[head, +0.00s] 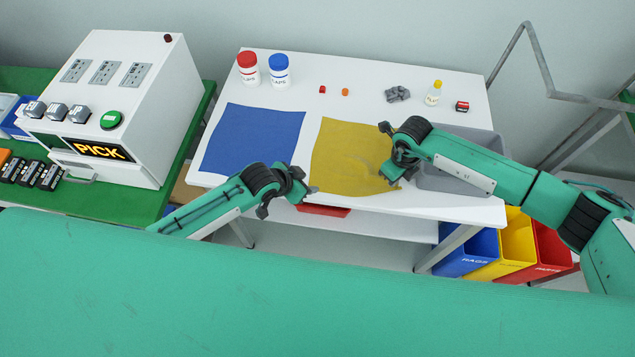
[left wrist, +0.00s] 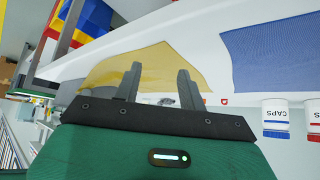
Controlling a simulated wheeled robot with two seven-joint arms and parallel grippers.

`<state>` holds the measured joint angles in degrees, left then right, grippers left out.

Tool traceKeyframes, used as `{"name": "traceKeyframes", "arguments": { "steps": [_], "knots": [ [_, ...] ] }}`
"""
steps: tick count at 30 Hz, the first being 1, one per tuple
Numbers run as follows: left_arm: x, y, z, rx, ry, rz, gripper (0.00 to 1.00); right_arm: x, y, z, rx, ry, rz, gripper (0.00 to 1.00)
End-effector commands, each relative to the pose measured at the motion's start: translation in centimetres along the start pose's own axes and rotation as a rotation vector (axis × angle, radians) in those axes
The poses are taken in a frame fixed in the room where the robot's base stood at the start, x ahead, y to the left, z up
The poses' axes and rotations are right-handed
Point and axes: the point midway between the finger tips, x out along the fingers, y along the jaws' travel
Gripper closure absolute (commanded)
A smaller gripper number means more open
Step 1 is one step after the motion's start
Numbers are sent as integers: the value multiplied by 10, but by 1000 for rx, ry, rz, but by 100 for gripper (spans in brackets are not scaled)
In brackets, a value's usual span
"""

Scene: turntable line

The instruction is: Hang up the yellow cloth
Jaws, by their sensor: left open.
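The yellow cloth (head: 340,160) lies spread on the white table, its right edge somewhat wrinkled. It also shows in the left wrist view (left wrist: 150,65), beyond the fingers. My left gripper (head: 288,200) is open and empty at the table's front edge, left of the cloth's near corner. In the left wrist view its two fingers (left wrist: 159,82) stand apart with nothing gripped between them. My right gripper (head: 388,155) is over the cloth's right edge with its fingers apart; whether it touches the cloth I cannot tell. No hook or peg is clearly visible.
A blue cloth (head: 252,138) lies left on the white table (head: 400,65). Red-capped (head: 248,68) and blue-capped (head: 279,70) jars and small items stand behind. A grey tray (head: 440,178) is at right, partly hidden. Coloured bins (head: 470,256) stand below; a grey metal frame (head: 545,75) stands beyond.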

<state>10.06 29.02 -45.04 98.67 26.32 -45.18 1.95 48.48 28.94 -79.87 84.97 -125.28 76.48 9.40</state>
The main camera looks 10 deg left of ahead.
Motion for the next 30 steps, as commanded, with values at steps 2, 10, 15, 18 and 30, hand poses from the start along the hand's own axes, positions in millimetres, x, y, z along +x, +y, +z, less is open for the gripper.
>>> {"name": "traceKeyframes", "arguments": {
  "steps": [2,10,15,18,30],
  "knots": [
    [11,1,0,0,0,1,59,0,0,0,0,0,0,100],
    [33,0,0,0,0,0,59,0,0,0,0,0,0,100],
    [36,0,0,1,0,0,59,0,0,0,0,0,0,100],
    [36,0,0,1,0,0,59,0,0,0,0,0,0,100],
    [38,0,1,1,-1,1,73,0,0,0,0,0,0,100]
  ]
}}
